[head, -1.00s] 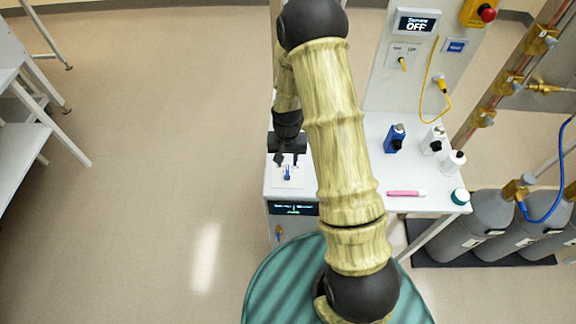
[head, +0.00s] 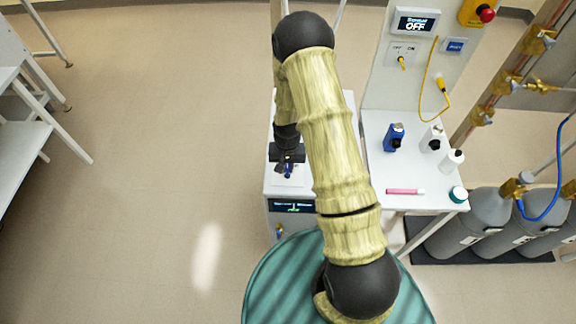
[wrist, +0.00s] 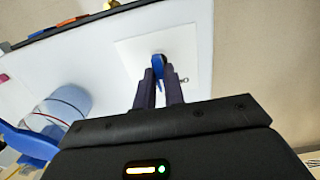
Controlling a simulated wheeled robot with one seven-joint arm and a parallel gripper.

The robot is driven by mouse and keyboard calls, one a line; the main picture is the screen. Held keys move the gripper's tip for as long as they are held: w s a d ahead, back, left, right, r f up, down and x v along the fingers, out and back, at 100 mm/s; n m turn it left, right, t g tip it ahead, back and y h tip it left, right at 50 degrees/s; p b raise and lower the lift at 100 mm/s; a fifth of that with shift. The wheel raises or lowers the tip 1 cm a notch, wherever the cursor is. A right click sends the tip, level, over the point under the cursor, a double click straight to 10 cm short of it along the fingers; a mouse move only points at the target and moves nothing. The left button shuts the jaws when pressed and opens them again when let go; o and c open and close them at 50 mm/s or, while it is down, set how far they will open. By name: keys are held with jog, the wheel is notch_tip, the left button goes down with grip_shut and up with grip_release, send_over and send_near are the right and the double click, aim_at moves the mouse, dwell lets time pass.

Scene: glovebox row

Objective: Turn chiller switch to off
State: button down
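The blue switch handle (head: 288,173) stands on a white square plate on top of the white chiller cabinet (head: 268,188), left of centre in the head view. In the wrist view the blue handle (wrist: 158,68) shows at the fingertips, with the white plate (wrist: 190,50) behind it. My gripper (wrist: 158,85) has its two dark fingers close together, one on each side of the handle, and looks shut on it. In the head view my gripper (head: 287,164) hides part of the handle. I cannot read the switch's marked positions.
A white bench (head: 375,170) right of the cabinet holds a blue bottle (head: 393,138), white bottles and a pink marker (head: 405,191). Grey gas cylinders (head: 455,238) stand at right.

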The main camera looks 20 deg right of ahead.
jog(key=shift+n, duration=0.4)
jog(key=n+b, duration=0.2)
jog(key=n, duration=0.1)
jog(key=shift+w+n, duration=0.1)
jog(key=shift+n, duration=0.2)
jog(key=shift+d+n, duration=0.1)
jog(key=shift+n, duration=0.7)
jog(key=c, duration=1.5)
grip_release()
jog(key=shift+r+b, duration=0.15)
jog(key=shift+b, duration=0.15)
